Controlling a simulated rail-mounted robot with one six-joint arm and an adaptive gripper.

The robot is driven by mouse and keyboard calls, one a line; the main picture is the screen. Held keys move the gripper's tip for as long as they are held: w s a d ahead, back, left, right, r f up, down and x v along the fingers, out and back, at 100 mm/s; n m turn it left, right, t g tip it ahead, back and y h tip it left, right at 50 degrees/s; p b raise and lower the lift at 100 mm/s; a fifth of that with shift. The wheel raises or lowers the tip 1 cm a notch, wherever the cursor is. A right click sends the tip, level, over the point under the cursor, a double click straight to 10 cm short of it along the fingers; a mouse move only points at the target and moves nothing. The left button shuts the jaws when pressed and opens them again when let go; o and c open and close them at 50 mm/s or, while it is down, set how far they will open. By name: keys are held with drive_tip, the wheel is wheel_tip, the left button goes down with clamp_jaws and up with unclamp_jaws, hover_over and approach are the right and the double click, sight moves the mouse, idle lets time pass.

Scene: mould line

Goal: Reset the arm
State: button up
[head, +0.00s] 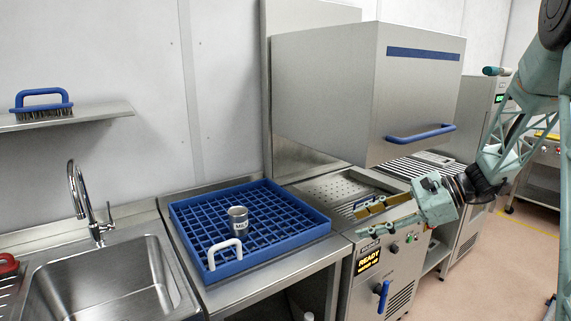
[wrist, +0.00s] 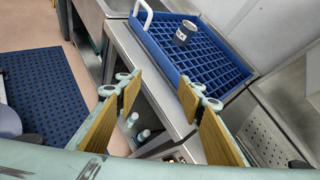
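My gripper (head: 371,220) is in front of the dish machine, at the right of the blue rack in the head view. In the wrist view my gripper (wrist: 160,97) has its two fingers wide apart with nothing between them. My arm reaches in from the right edge of the head view. A metal cup (head: 238,219) marked with letters stands upright in the blue rack (head: 298,246). The cup also shows in the wrist view (wrist: 185,33), apart from the fingers.
The dish machine's hood (head: 330,95) is raised, with a blue handle. A sink (head: 95,285) with a tap is at the left. A brush (head: 42,105) sits on a wall shelf (head: 100,113). Bottles (wrist: 142,135) stand under the counter. A blue mat (wrist: 45,95) lies on the floor.

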drive_tip(key=s+a+r+n+g+h, duration=0.1)
drive_tip(key=s+a+r+n+h, duration=0.15)
drive_tip(key=s, duration=0.45)
drive_tip(key=s+a+r+n+g+h, duration=0.1)
drive_tip(key=s+a+r+n, duration=0.25)
drive_tip(key=s, duration=0.45)
drive_tip(key=s+a+r+n+g+h, duration=0.1)
drive_tip(key=s+a+r+n, duration=0.1)
drive_tip(key=s+r, duration=0.35)
drive_tip(key=s+d+n+t+h, duration=0.1)
drive_tip(key=s+d+n+h, duration=0.1)
drive_tip(key=s, duration=1.1)
drive_tip(key=s+d+r+n+t+h, duration=0.1)
drive_tip(key=s+n+h, duration=0.4)
drive_tip(key=s, duration=0.8)
drive_tip(key=shift+s+d+r+n+t, duration=0.25)
drive_tip(key=shift+d+n+t, duration=0.45)
drive_tip(key=shift+d+n, duration=0.6)
